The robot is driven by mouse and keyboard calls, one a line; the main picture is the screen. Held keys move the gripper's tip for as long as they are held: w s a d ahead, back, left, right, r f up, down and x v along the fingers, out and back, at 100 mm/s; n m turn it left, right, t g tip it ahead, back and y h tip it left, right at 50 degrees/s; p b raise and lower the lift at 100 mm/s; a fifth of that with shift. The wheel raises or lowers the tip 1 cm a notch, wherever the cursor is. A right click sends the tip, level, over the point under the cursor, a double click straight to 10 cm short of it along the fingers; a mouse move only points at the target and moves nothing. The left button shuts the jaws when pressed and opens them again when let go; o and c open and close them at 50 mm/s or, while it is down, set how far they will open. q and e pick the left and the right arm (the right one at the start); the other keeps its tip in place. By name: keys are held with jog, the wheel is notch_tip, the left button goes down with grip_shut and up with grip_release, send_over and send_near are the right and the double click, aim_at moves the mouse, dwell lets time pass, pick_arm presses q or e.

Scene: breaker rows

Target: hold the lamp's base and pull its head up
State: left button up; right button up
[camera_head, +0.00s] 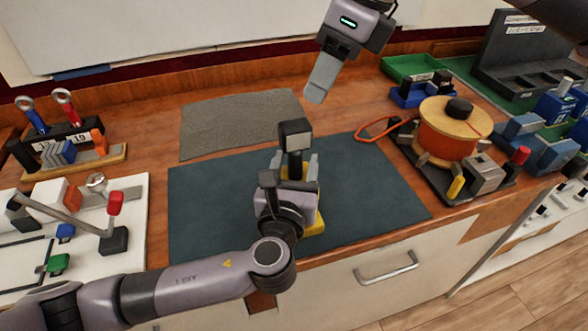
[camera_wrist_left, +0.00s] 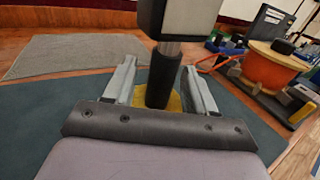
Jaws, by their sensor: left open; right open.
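The lamp has a black-and-white head (camera_head: 295,133), a dark post and a yellow base (camera_head: 316,222), and stands upright on the dark blue mat (camera_head: 372,190). In the left wrist view its dark lower post (camera_wrist_left: 163,78) rises from the yellow base (camera_wrist_left: 174,103) to a metal stem and the head (camera_wrist_left: 180,18). My left gripper (camera_head: 297,166) is open, with its fingers on either side of the post; gaps show beside it. My right gripper (camera_head: 318,92) hangs above the table behind the lamp, empty; its fingers overlap in this view.
A grey mat (camera_head: 240,120) lies behind the blue mat. A reel of orange cable (camera_head: 450,130) stands on a dark board at right. A white panel with levers (camera_head: 130,200) and a rack of tools (camera_head: 70,150) are at left.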

aim_at(298, 123)
pick_arm(q)
grip_shut()
pick_arm(e)
jog(key=o, duration=0.4)
jog(key=shift+c, duration=0.2)
jog(key=a+f+n+g, duration=0.1)
jog(key=f+n, duration=0.1)
jog(key=f, duration=0.1)
jog(key=w+a+f+n+g, duration=0.1)
jog(key=f+n, duration=0.2)
jog(key=f, duration=0.1)
jog(key=a+f+n, duration=0.2)
jog(key=f, duration=0.1)
jog(key=shift+w+f+g+y, duration=0.15)
jog(key=shift+g+y, duration=0.15)
jog(key=shift+g, duration=0.1)
